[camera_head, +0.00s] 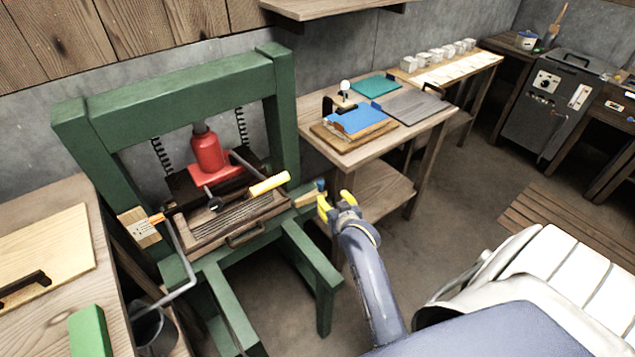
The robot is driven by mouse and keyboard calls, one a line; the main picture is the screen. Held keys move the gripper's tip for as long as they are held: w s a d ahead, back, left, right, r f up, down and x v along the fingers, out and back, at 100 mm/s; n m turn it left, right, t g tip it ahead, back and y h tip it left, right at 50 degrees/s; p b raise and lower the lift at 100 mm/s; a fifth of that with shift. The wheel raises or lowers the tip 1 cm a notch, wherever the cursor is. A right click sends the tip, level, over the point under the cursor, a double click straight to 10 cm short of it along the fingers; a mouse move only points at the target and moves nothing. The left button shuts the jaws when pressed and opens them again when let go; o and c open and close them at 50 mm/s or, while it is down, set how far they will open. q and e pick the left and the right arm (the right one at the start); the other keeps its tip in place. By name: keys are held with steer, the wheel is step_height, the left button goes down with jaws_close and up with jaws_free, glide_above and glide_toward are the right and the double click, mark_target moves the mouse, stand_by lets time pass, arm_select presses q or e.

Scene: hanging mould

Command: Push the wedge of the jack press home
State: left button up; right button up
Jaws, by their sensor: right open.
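The green jack press (288,110) stands at the left, with a red jack (207,150) inside its frame. Under the jack is a wooden drawer-like box (228,225) with a dark slatted top. A lever with a yellow grip (268,184) sticks out to the right. A small tan block (308,200), seemingly the wedge, sits at the press's right side; a small blue piece shows beside it. My right gripper (335,204), with yellow fingertips, is open just right of the block; I cannot tell whether it touches. My left gripper is out of view.
A workbench (50,265) with a green block (89,331) is at the left. A bent grey rod (180,262) with an orange part stands by the press. Floor at centre is clear.

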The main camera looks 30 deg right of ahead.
mark_target(321, 182)
steer(key=x, duration=1.7)
jaws_close()
stand_by(0.3)
